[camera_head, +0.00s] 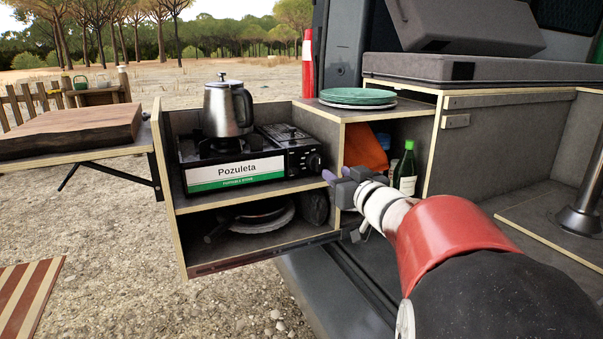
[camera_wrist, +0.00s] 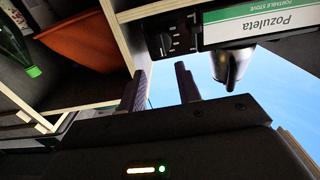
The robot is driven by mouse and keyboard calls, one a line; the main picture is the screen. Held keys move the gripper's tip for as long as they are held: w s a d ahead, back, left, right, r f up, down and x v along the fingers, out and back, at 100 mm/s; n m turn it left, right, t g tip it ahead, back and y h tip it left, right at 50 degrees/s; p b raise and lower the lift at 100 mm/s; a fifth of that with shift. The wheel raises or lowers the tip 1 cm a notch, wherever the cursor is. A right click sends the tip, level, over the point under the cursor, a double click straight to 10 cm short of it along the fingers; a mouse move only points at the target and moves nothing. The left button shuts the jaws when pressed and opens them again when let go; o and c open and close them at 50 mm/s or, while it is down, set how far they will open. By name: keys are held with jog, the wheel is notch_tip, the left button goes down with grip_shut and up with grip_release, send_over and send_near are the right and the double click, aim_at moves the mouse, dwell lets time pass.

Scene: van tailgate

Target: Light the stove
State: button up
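The portable stove (camera_head: 285,150), labelled Pozuleta, sits on the upper shelf of the pull-out unit. Its round black knob (camera_head: 314,161) is on the right front; no flame is visible. A steel kettle (camera_head: 228,108) stands on the burner. My gripper (camera_head: 338,175) is in front of the shelf, just right of and slightly below the knob, apart from it. In the wrist view the picture is turned over; the two fingers of my gripper (camera_wrist: 160,88) are apart with nothing between them, and the stove's dark control panel (camera_wrist: 174,36) shows beyond them.
Right of the stove, a compartment holds an orange item (camera_head: 366,149) and a green bottle (camera_head: 406,170). Plates (camera_head: 357,97) lie on top, near a red bottle (camera_head: 307,65). Pans and dishes (camera_head: 262,218) fill the lower shelf. A wooden board (camera_head: 70,130) lies left.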

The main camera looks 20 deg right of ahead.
aim_at(319, 162)
jog(key=w, duration=0.7)
jog(key=shift+w+a, duration=0.2)
jog(key=shift+w, duration=0.2)
grip_shut()
